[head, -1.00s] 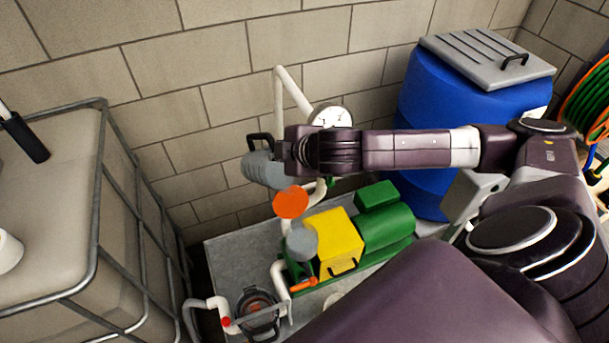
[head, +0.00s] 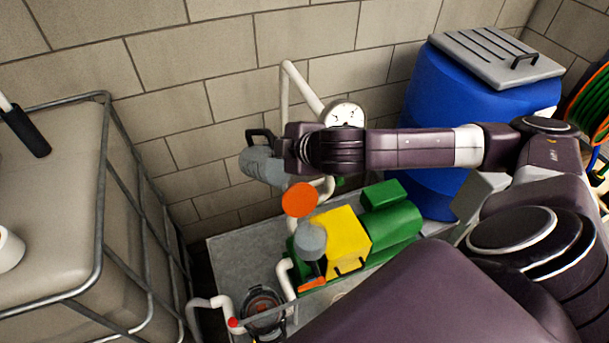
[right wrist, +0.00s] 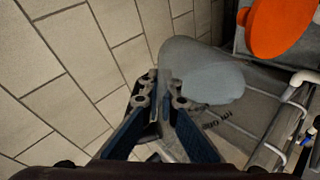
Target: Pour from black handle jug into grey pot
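The black handle jug is a grey vessel (head: 262,166) with a black handle (head: 258,136) on its upper side. It hangs in the air, tilted well over, at the end of my right arm. My right gripper (right wrist: 165,93) has its fingers close together at the handle; the wrist link hides most of the grip in the head view. The jug's grey body (right wrist: 205,72) fills the middle of the right wrist view. A grey round-topped pot (head: 311,240) stands on the pump unit, below and right of the jug. My left gripper is not in view.
An orange disc (head: 299,200) stands between jug and pot. The yellow-green pump (head: 345,240), white pipes (head: 295,80) and a gauge (head: 343,115) are close by. A caged tank (head: 55,210) is at left, a blue barrel (head: 470,100) at right, a block wall behind.

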